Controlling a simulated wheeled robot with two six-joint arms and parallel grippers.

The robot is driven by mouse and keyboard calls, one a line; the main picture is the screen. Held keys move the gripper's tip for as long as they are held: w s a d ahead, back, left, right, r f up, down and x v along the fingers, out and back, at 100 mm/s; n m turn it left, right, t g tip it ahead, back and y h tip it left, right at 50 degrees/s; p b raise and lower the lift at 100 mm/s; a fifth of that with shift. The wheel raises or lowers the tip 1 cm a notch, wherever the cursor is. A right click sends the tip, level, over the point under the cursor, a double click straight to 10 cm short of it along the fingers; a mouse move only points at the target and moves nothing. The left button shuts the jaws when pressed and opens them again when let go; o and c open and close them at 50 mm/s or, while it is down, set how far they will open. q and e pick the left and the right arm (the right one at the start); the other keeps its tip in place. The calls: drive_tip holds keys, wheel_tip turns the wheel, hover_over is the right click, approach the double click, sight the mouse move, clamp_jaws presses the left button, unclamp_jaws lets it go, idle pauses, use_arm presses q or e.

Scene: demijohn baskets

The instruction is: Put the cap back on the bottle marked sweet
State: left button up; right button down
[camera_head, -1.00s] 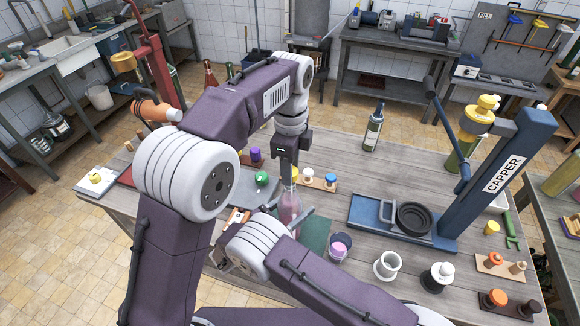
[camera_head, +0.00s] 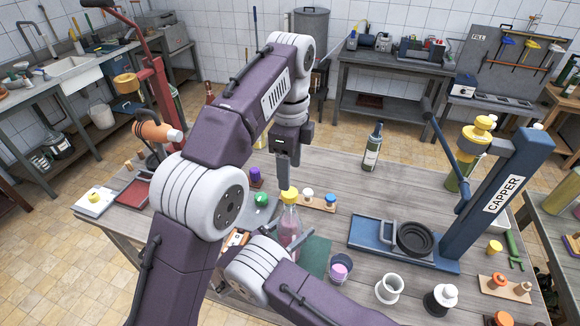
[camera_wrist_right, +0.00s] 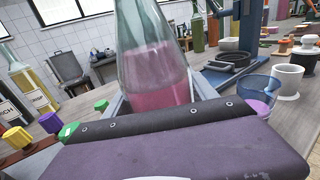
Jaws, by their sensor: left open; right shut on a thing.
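A clear bottle of pink liquid (camera_head: 290,225) stands upright at the near middle of the bench; its marking is not readable. A yellow cap (camera_head: 289,194) sits on top of its neck. My left gripper (camera_head: 285,180) is open, pointing down just above the cap; its fingertips overlap the cap's top edge in this view. My right gripper (camera_wrist_right: 160,95) is shut on the bottle's body, with a finger on each side. In the right wrist view the pink bottle (camera_wrist_right: 152,55) fills the middle, and its top is out of frame.
A blue capper (camera_head: 490,190) stands at right. A cup (camera_head: 340,268) and white mug (camera_head: 389,288) stand right. A dark bottle (camera_head: 372,148) stands behind.

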sight(290, 192)
use_arm(q)
drive_tip(key=shift+r, duration=0.1)
use_arm(e)
drive_tip(key=shift+c, duration=1)
unclamp_jaws()
use_arm(q)
drive_tip(key=shift+f, duration=0.2)
wheel_tip(290, 192, down, 3)
drive_tip(key=b, duration=0.3)
drive_tip(key=shift+f+b, duration=0.15)
drive_tip(key=shift+b, duration=0.15)
use_arm(e)
drive_tip(key=v, duration=0.8)
drive_tip(key=shift+s+a+f, duration=0.1)
drive_tip(key=shift+s+a, duration=0.15)
drive_tip(key=shift+a, duration=0.05)
drive_tip(key=shift+s+a, duration=0.1)
